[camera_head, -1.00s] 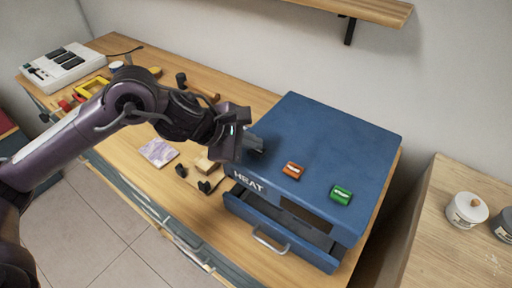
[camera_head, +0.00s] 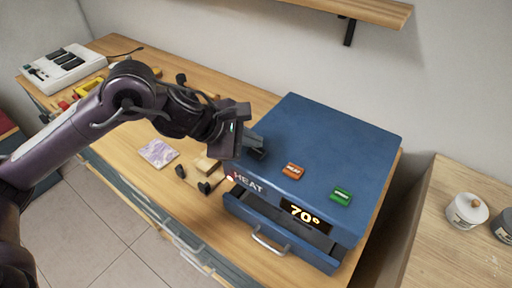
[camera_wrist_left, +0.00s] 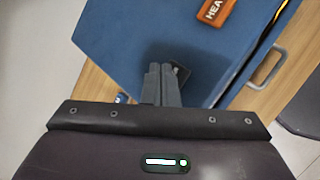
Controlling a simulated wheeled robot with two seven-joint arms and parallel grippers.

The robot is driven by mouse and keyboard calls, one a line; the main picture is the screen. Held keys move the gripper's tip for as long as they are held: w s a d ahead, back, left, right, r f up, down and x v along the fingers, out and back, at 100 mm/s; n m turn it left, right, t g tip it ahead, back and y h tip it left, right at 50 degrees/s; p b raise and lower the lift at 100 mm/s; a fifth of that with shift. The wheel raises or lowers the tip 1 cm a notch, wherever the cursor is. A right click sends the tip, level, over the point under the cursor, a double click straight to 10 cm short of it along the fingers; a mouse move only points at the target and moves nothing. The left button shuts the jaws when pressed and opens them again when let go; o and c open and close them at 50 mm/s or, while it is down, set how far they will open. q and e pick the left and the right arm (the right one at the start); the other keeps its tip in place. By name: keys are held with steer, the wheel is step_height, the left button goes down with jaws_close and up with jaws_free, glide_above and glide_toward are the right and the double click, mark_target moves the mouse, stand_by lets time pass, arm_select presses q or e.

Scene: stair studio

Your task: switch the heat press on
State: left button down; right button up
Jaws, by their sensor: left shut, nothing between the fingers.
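The heat press (camera_head: 335,140) is a blue box on the wooden workbench. Its front display (camera_head: 304,215) is lit and reads 70°. A small light glows beside the HEAT lettering. An orange button (camera_head: 293,171) and a green button (camera_head: 341,195) sit on its top. My left gripper (camera_head: 258,146) is over the top's left front corner with its fingers shut and empty. In the left wrist view the shut fingers (camera_wrist_left: 161,84) are by a dark switch (camera_wrist_left: 181,74) at the press's corner; whether they touch it I cannot tell. My right gripper is not in view.
A drawer (camera_head: 270,241) at the press's front is partly open. A patterned tile (camera_head: 158,153) and small wooden blocks (camera_head: 207,164) lie left of the press. A wall shelf (camera_head: 360,10) hangs above.

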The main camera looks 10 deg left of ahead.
mark_target(252, 152)
arm_select(q)
steer(key=shift+r, duration=0.1)
step_height(252, 152, up, 6)
steer(key=p, duration=0.3)
stand_by(0.3)
stand_by(0.4)
